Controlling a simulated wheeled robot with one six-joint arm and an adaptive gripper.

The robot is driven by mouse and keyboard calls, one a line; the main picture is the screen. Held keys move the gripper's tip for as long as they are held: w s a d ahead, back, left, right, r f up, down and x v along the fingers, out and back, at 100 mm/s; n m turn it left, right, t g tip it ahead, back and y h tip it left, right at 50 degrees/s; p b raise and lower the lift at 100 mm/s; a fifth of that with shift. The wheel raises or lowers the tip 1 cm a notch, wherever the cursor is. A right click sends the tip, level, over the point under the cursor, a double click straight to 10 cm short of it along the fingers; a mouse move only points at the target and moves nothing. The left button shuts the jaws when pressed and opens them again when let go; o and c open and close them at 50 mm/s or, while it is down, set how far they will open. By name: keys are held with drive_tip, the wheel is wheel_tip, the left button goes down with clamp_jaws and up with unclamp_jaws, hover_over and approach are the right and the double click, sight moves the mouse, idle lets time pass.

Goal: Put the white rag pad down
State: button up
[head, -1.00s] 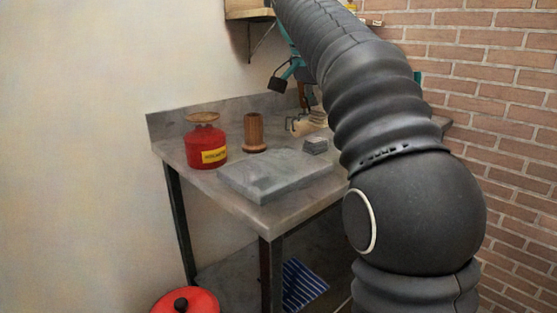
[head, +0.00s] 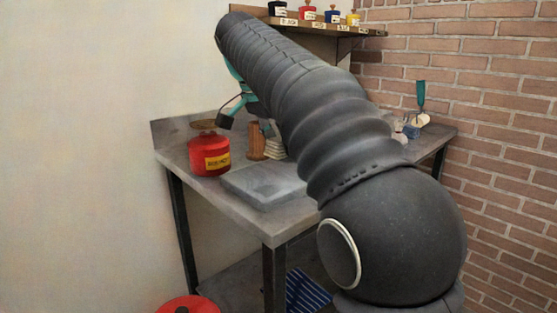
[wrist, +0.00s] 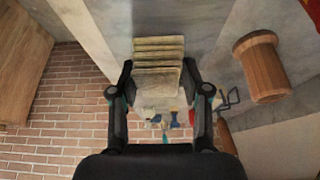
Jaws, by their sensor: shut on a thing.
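The white rag pad (wrist: 158,55) is a cream-white stack of several folded layers. In the wrist view it sits between the fingertips of my gripper (wrist: 158,68), which is shut on it. In the head view the pad (head: 275,148) shows partly, just right of the wooden cylinder (head: 257,141) and behind my arm. My arm hides most of my gripper there. I cannot tell whether the pad touches the grey worktop (head: 228,213) or hangs a little above it.
A red can (head: 209,154) stands left of the wooden cylinder. A grey slab (head: 262,186) lies on the front of the worktop. A shelf (head: 310,24) with several small labelled bottles hangs at the back. A teal-handled tool (head: 421,97) stands at right, before the brick wall.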

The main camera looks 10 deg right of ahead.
sight(271, 140)
drive_tip(key=shift+a+f+b, duration=0.1)
drive_tip(key=shift+f+b, duration=0.45)
drive_tip(key=shift+f, duration=1.5)
drive_tip(key=shift+f, duration=0.1)
drive_tip(key=o, duration=1.1)
drive_tip(key=p+v, duration=0.2)
drive_tip(key=v, duration=0.8)
drive_tip(key=shift+w+p, duration=0.15)
drive_tip(key=shift+p, duration=0.25)
drive_tip(key=shift+v, duration=1.15)
